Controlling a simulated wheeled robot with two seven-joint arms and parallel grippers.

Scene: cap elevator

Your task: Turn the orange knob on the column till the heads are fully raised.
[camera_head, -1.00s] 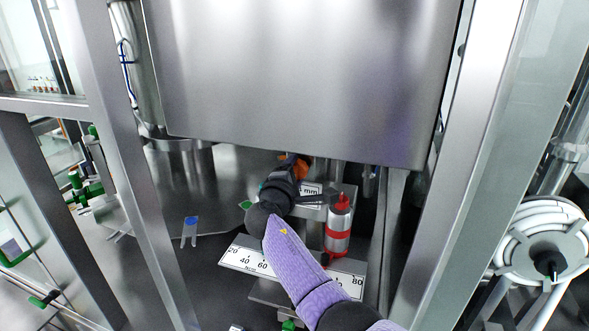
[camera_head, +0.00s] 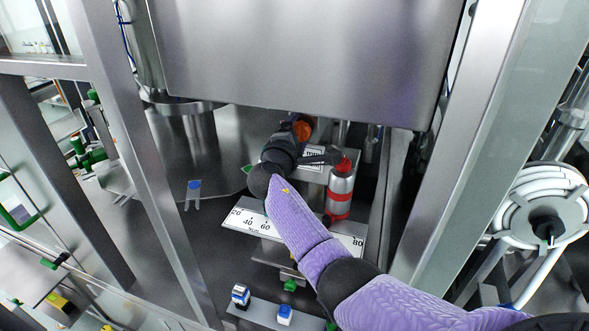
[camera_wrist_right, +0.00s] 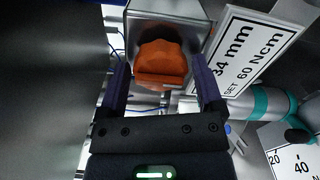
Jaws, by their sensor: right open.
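The orange knob (camera_head: 303,130) shows at the tip of my right gripper (camera_head: 297,126) in the head view, below the large steel housing. In the right wrist view the knob (camera_wrist_right: 162,62) sits on the end of a shiny metal column (camera_wrist_right: 172,12). My right gripper (camera_wrist_right: 162,88) is open, with one finger on each side of the knob. I cannot tell whether the fingers touch it. The heads are not clearly seen. My left gripper is not in view.
A steel housing (camera_head: 300,55) hangs above the knob. A red and silver cylinder (camera_head: 341,188) stands right of my arm. A white scale plate (camera_head: 247,222) lies below, and a sign reading "34 mm" (camera_wrist_right: 245,50) is beside the knob. Frame posts (camera_head: 465,150) stand at both sides.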

